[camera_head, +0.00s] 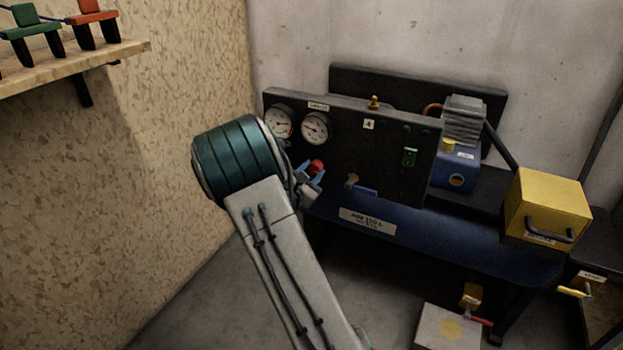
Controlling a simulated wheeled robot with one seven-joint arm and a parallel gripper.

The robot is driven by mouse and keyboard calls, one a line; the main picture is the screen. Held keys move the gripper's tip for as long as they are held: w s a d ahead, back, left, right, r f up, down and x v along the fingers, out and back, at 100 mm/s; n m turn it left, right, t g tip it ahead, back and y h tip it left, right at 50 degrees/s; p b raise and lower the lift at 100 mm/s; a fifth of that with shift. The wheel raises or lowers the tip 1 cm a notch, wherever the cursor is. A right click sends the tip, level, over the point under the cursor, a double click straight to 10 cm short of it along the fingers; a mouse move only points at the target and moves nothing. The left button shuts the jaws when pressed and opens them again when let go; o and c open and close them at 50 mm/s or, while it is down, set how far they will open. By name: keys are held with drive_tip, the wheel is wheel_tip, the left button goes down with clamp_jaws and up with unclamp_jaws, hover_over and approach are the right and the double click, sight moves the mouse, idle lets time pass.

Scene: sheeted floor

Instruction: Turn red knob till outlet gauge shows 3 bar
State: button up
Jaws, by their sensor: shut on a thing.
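The red knob (316,167) is on the front of the dark panel (385,150), low and left, below the gauges. My gripper (314,172) is at the knob, with its blue-grey fingers closed around it. My arm and wrist hide part of the knob and the panel's lower left. Two round white gauges sit on the panel's upper left: a left gauge (279,122) and a right gauge (315,128). Their needles and numbers are too small to read, and I cannot tell which is the outlet gauge.
A lever valve with a blue handle (362,191) is right of the knob. A green switch (409,157) is on the panel's right. A blue compressor (456,168) and a yellow box (545,205) stand farther right on the blue bench (450,240). A wooden shelf (70,68) juts out upper left.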

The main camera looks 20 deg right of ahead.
drive_tip(key=shift+f+m+b, duration=0.1)
drive_tip(key=shift+m+b, duration=0.65)
drive_tip(key=shift+m, duration=0.25)
drive_tip(key=o, duration=1)
drive_tip(key=shift+c, duration=0.2)
drive_tip(key=shift+s+a, duration=0.1)
drive_tip(key=p+v, duration=0.3)
drive_tip(key=v, duration=1)
drive_tip(key=shift+s+a, duration=0.2)
drive_tip(key=shift+a, duration=0.05)
